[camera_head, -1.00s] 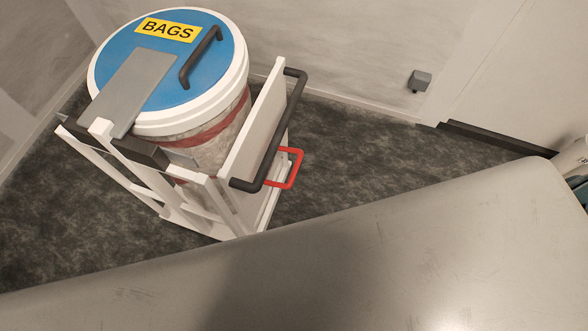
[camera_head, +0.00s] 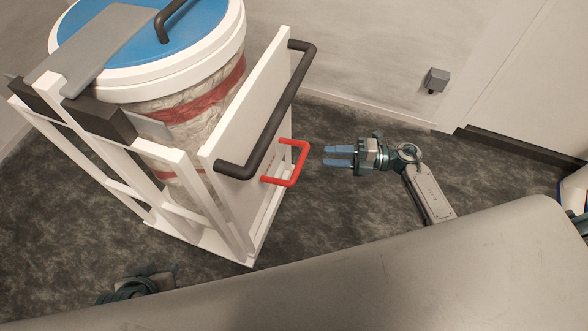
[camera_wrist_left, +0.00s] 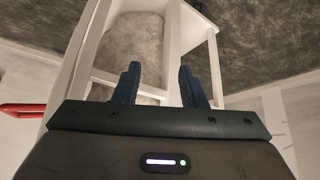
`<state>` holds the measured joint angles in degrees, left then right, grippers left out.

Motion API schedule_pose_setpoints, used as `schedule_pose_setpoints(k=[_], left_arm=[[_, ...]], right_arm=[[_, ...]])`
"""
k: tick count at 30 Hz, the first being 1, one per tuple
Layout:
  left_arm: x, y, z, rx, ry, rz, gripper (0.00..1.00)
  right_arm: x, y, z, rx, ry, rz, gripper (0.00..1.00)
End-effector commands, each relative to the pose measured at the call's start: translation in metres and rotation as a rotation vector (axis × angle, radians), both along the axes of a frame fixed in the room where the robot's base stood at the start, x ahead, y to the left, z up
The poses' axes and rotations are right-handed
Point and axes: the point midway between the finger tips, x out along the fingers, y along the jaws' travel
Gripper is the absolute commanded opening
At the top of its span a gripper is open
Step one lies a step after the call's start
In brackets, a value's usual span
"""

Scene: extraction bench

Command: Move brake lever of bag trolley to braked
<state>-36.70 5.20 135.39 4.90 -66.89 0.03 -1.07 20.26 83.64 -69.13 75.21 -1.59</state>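The bag trolley (camera_head: 185,185) is a white frame holding a lidded bin. Its red U-shaped brake lever (camera_head: 304,160) sticks out low on the right side, below the black push handle (camera_head: 262,140). My right gripper (camera_head: 326,156) points left at the lever with a small visible gap between them. Its two blue fingers are apart and empty. My left gripper (camera_wrist_left: 156,80) is open and empty, facing the white trolley frame in the left wrist view. In the head view only part of my left arm's end shows at bottom left; its fingers are hidden. A red bar (camera_wrist_left: 22,110) shows in the left wrist view.
A grey bench top (camera_head: 400,270) fills the foreground, with its edge between me and the trolley. Dark floor (camera_head: 340,125) is clear right of the trolley. A small grey wall box (camera_head: 436,80) is at the back.

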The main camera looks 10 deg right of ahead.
Motion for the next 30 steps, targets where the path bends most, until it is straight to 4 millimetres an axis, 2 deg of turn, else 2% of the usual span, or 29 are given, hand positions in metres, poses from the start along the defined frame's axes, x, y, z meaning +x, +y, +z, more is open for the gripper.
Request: schedule_pose_setpoints(k=[3, 8, 21, 25, 30], left_arm=[[-0.004, -0.003, 0.016, -0.004, -0.02, -0.006, 0.38], [-0.006, -0.003, 0.024, -0.003, -0.02, -0.009, 0.38], [-0.008, 0.001, 0.028, 0.019, 0.019, -0.008, 0.38], [-0.009, 0.002, 0.028, 0.023, 0.026, -0.008, 0.38], [-0.01, 0.002, 0.028, 0.025, 0.032, -0.009, 0.38]], right_arm=[[-0.007, 0.003, 0.0, -0.052, -0.04, 0.078, 0.38], [-0.008, 0.012, 0.002, -0.066, -0.05, 0.104, 0.38], [0.008, 0.087, -0.003, -0.062, -0.049, 0.099, 0.38], [0.011, 0.101, -0.005, -0.063, -0.047, 0.098, 0.38], [0.012, 0.109, -0.006, -0.065, -0.047, 0.098, 0.38]])
